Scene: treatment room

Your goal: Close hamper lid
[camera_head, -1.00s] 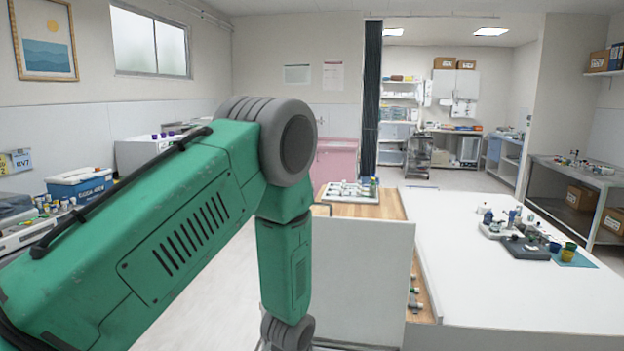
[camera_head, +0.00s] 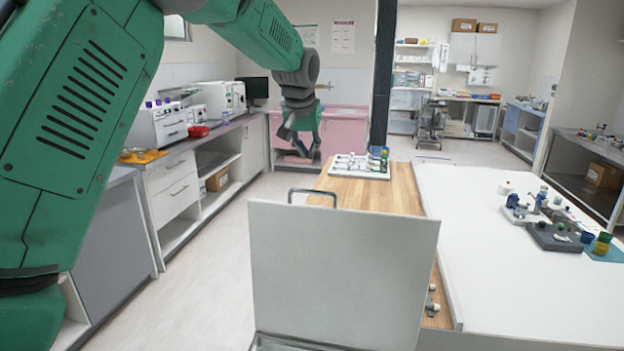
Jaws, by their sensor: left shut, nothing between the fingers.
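The hamper lid (camera_head: 342,272) is a flat white panel. It stands upright, raised open, at the lower middle of the head view. A bit of metal hamper rim (camera_head: 285,346) shows at its foot. The rest of the hamper is below the picture. My left arm reaches in from the left and across the top. My left gripper (camera_head: 300,150) hangs pointing down, shut and empty. It appears above and beyond the lid's top edge in the picture, apart from the lid. My right gripper is not in view.
A wooden-topped counter (camera_head: 372,193) with a white tray of small items stands behind the lid. A white table (camera_head: 480,260) with equipment is at the right. A metal handle (camera_head: 312,192) rises behind the lid's top edge. Clear floor (camera_head: 205,270) lies to the left.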

